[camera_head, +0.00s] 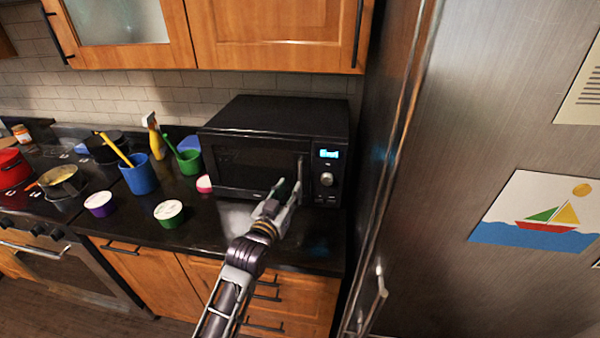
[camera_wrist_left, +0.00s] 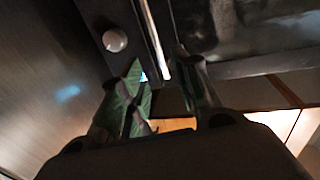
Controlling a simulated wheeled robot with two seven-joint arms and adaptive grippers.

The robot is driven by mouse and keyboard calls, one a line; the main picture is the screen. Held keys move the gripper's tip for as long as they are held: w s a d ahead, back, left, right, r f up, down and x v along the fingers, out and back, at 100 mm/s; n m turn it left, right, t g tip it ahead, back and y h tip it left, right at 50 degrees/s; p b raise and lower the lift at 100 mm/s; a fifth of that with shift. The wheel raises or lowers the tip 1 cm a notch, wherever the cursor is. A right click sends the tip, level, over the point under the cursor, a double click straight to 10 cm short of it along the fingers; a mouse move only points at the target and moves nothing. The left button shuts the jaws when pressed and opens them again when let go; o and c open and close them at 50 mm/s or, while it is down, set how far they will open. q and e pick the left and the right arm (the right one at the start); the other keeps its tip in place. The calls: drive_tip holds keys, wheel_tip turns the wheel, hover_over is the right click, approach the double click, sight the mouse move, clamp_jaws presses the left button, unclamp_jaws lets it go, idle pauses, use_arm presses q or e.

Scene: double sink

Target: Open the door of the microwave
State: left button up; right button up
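The black microwave (camera_head: 270,115) stands on the dark counter with its door (camera_head: 250,165) shut. Its vertical silver handle (camera_head: 300,166) is at the right edge of the door, beside the control panel. My left gripper (camera_head: 287,188) is in front of the lower end of the handle. In the left wrist view, its two fingers (camera_wrist_left: 162,80) are apart, and the handle (camera_wrist_left: 155,40) appears in line with the gap between them. I cannot tell whether either finger touches it. The round knob (camera_wrist_left: 115,40) is beside the handle there. My right gripper is out of view.
A steel fridge (camera_head: 470,150) stands close to the right of the microwave. A green cup (camera_head: 189,162), a blue cup (camera_head: 139,177) and small tubs (camera_head: 169,213) stand to the left. Wooden cabinets (camera_head: 270,35) hang above. Little free counter lies before the door.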

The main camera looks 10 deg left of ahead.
use_arm(q)
drive_tip(key=w+d+p, duration=0.1)
drive_tip(key=w+d, duration=0.1)
drive_tip(key=w, duration=0.7)
drive_tip(key=shift+w, duration=0.25)
idle(0.4)
clamp_jaws()
